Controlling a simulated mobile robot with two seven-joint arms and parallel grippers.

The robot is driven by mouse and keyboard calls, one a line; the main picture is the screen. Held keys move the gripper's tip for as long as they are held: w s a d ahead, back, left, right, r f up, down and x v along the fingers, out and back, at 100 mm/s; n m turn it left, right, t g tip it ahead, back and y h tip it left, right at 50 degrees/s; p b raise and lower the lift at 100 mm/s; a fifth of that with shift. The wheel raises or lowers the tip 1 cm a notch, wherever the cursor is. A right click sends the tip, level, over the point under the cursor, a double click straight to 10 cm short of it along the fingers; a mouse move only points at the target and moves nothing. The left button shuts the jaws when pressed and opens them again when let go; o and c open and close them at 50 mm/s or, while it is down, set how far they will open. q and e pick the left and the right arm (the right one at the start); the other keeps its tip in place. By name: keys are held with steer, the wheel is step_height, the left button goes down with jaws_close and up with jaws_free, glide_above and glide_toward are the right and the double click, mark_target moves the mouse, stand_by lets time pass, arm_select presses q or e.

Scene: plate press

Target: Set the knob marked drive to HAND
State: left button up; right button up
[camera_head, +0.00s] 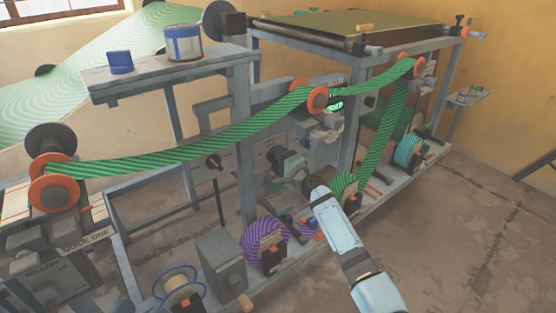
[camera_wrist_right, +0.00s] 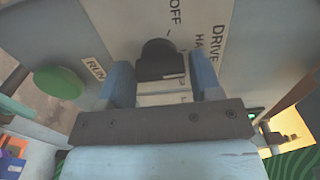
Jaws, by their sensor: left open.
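In the right wrist view, the black drive knob (camera_wrist_right: 162,60) sits on a pale panel marked DRIVE (camera_wrist_right: 218,42). OFF is printed above the knob, and a partly covered word starting HA is to its upper right. I cannot tell which mark the knob points at. My right gripper (camera_wrist_right: 162,80) has its two blue fingers on either side of the knob, closed in on it. In the head view my right gripper (camera_head: 284,165) is at the middle of the machine, and its fingertips and the knob are hidden there. My left gripper is not in view.
A green button (camera_wrist_right: 58,82) beside a RUN label is left of the knob. Green striped web (camera_head: 200,150) runs over orange-flanged rollers above my right arm. A purple striped roll (camera_head: 264,243) and a grey box (camera_head: 221,262) stand low in front.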

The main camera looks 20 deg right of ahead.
steer(key=shift+o, duration=0.9)
arm_select(q)
steer(key=a+y+p, duration=0.1)
steer(key=p, duration=0.2)
steer(key=shift+w+r, duration=0.1)
arm_select(e)
steer(key=v, duration=1.3)
steer(key=shift+s, duration=0.4)
steer(key=shift+d, duration=0.1)
